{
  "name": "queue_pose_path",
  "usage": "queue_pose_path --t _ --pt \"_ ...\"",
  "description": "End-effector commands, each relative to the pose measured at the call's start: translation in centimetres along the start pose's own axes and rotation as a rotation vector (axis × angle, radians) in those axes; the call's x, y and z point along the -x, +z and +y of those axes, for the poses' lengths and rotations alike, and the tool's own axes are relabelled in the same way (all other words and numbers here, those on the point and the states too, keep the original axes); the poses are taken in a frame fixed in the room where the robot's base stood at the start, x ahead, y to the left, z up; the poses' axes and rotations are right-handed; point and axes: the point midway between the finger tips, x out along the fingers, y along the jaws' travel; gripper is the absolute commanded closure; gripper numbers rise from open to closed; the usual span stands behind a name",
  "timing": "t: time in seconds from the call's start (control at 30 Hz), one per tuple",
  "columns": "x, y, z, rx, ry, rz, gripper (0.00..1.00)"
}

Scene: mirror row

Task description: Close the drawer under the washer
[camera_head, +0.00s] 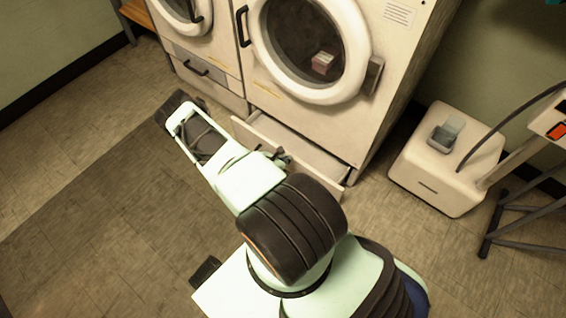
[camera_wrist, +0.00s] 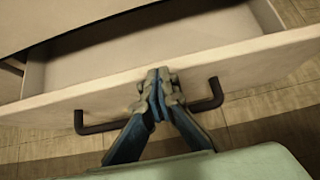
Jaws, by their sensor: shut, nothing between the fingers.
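The drawer (camera_head: 297,149) under the right-hand washer (camera_head: 345,110) stands pulled out, its inside open to view. In the wrist view its front panel (camera_wrist: 245,67) runs across the picture, with a black bar handle (camera_wrist: 97,128) on its outer face. My gripper (camera_wrist: 160,80) is shut and empty. Its fingertips are at the top edge of the front panel, between the two ends of the handle; I cannot tell whether they touch it. In the head view my arm hides part of the drawer front, and the gripper is mostly hidden.
A second washer (camera_head: 222,60) stands to the left, its lower drawer (camera_head: 205,88) shut. A white box-like unit (camera_head: 440,185) with a small object on top stands to the right, near a dark-legged stand (camera_head: 495,225). The floor (camera_head: 80,220) at left is clear.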

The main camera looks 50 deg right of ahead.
Motion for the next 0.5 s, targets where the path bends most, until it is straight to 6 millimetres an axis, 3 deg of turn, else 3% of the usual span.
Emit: queue_pose_path --t 0.3,0.5 --pt "-3.5 3.0 -0.1 -0.002 -0.002 0.001 1.00" --pt "-4.7 4.1 -0.1 0.000 -0.002 0.001 1.00"
